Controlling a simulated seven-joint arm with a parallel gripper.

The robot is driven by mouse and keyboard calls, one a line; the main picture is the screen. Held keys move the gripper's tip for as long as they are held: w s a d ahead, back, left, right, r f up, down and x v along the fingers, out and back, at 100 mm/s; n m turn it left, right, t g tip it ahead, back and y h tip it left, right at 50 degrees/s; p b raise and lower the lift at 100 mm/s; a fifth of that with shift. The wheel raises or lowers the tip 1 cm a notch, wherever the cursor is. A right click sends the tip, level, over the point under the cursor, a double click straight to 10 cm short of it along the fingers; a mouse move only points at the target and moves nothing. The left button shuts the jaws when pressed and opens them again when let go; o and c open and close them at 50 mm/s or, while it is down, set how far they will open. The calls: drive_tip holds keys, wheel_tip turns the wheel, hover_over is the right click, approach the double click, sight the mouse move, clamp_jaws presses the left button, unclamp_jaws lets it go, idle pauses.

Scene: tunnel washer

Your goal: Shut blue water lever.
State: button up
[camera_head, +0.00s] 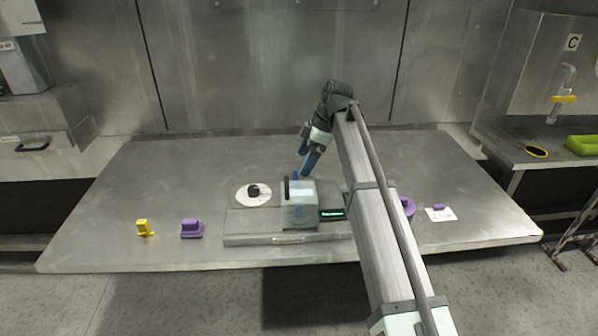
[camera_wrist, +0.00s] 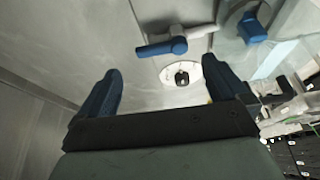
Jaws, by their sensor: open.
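The tunnel washer (camera_head: 300,212) is a pale, partly see-through box on a grey base at the table's middle. A blue part (camera_head: 294,175) shows at its back edge, partly hidden. In the wrist view, a blue lever (camera_wrist: 158,48) with a grey rod lies sideways beyond my fingertips. A second blue part, a knob (camera_wrist: 252,27), stands to its right; I cannot tell for sure which is the water lever. My gripper (camera_head: 309,164) is behind the washer, pointing down. In the wrist view my gripper (camera_wrist: 163,78) is open, its blue fingers apart with nothing held between them.
A white disc with a black knob (camera_head: 253,191) lies left of the washer. Yellow (camera_head: 145,228) and purple (camera_head: 191,229) pieces stand at the left. A purple cylinder (camera_head: 407,206) and a white card (camera_head: 440,214) are at the right. The table's back left is clear.

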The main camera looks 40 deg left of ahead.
sight(296, 177)
drive_tip(key=shift+x, duration=2.7)
drive_tip(key=shift+c, duration=0.3)
drive_tip(key=c, duration=0.9)
